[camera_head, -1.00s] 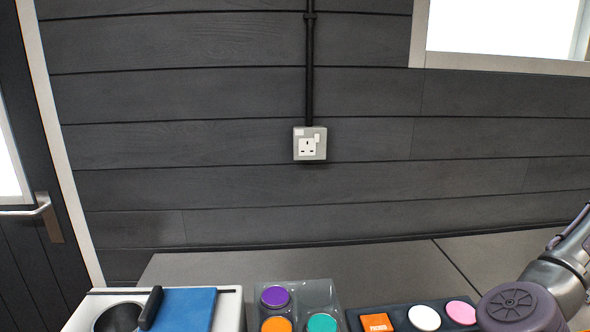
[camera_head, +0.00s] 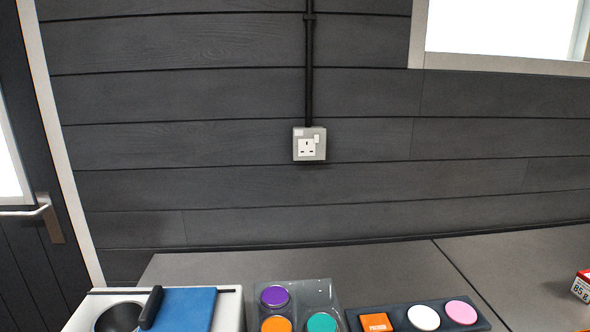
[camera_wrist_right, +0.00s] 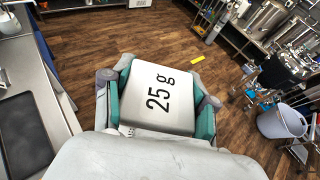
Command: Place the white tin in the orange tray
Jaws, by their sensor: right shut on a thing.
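My right gripper (camera_wrist_right: 158,90) shows in the right wrist view. Its teal-padded fingers are shut on a pale, boxy white tin (camera_wrist_right: 172,100) with "25 g" printed on its face. The tin is held above the wooden floor, to the right of a counter, and seems clear of any surface. Neither gripper shows in the head view.
The wrist view shows a dark mat (camera_wrist_right: 22,135) and a white bucket (camera_wrist_right: 283,123).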

